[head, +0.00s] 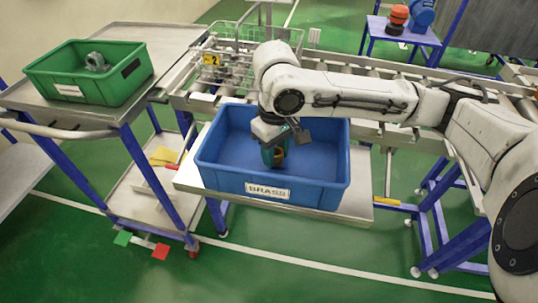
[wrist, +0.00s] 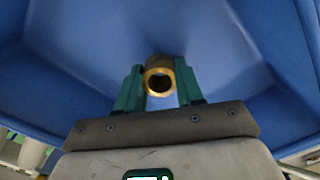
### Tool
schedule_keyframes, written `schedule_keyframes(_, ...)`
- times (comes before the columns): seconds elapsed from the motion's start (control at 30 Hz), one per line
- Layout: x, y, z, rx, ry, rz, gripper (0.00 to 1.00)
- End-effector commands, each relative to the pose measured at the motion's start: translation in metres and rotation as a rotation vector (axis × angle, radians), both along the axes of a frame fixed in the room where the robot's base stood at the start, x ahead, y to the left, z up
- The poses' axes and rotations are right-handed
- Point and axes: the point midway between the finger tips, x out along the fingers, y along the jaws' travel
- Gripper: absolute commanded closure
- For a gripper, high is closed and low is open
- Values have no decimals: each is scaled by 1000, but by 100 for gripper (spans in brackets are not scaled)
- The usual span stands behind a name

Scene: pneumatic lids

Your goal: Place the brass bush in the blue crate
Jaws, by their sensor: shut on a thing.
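The brass bush (wrist: 160,77) is a short hollow golden cylinder, seen end-on between the two green fingers in the wrist view. My gripper (wrist: 159,88) is shut on it. In the head view my gripper (head: 274,154) points down inside the blue crate (head: 222,187), with the bush (head: 279,156) partly hidden by the fingers. The crate has a white label reading BRASS on its front wall. The crate's blue inside fills most of the wrist view (wrist: 220,50). I cannot tell whether the bush touches the crate floor. No other part shows in the crate.
A green crate (head: 115,91) holding a grey metal part (head: 96,62) stands on a trolley at the left. A wire basket (head: 232,62) is behind the blue crate, by a roller conveyor (head: 345,80). A small blue table (head: 402,32) bears orange and blue items.

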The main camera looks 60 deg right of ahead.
Motion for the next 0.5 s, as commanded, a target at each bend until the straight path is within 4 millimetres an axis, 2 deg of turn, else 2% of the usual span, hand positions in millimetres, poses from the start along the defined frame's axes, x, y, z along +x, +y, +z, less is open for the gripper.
schedule_keyframes(0.03,-3,0,-10,-1,-1,0,99)
schedule_keyframes(0.07,-4,1,-11,-1,-1,0,99)
schedule_keyframes(0.5,-6,1,-13,0,0,-1,99)
